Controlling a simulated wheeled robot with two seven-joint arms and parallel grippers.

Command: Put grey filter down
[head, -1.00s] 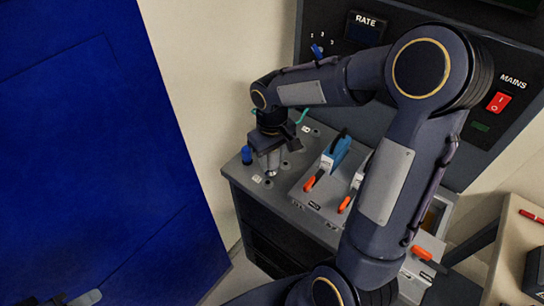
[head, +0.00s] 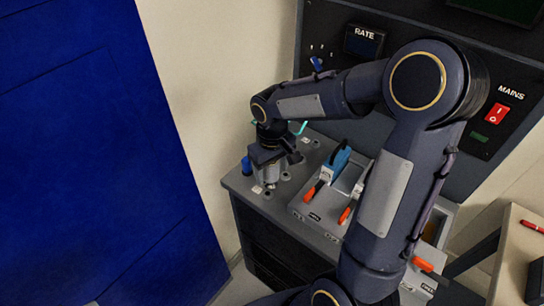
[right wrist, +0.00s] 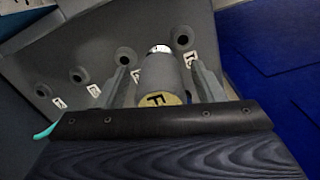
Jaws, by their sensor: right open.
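The grey filter (right wrist: 165,75) is a grey cylinder with a pale yellow end marked F facing the camera in the right wrist view. Its far end is bright silver, close to the console top; I cannot tell whether it sits in a hole. My right gripper (right wrist: 160,68) is open, with one finger on each side of the filter and gaps showing. In the head view the right gripper (head: 271,172) is low over the left end of the console, and the filter is mostly hidden there. My left gripper is not in view.
The console top (head: 238,183) has several round holes with labels. A blue-handled part (head: 340,158) and orange-tipped levers (head: 345,214) are to the right. A blue door (head: 90,150) fills the left.

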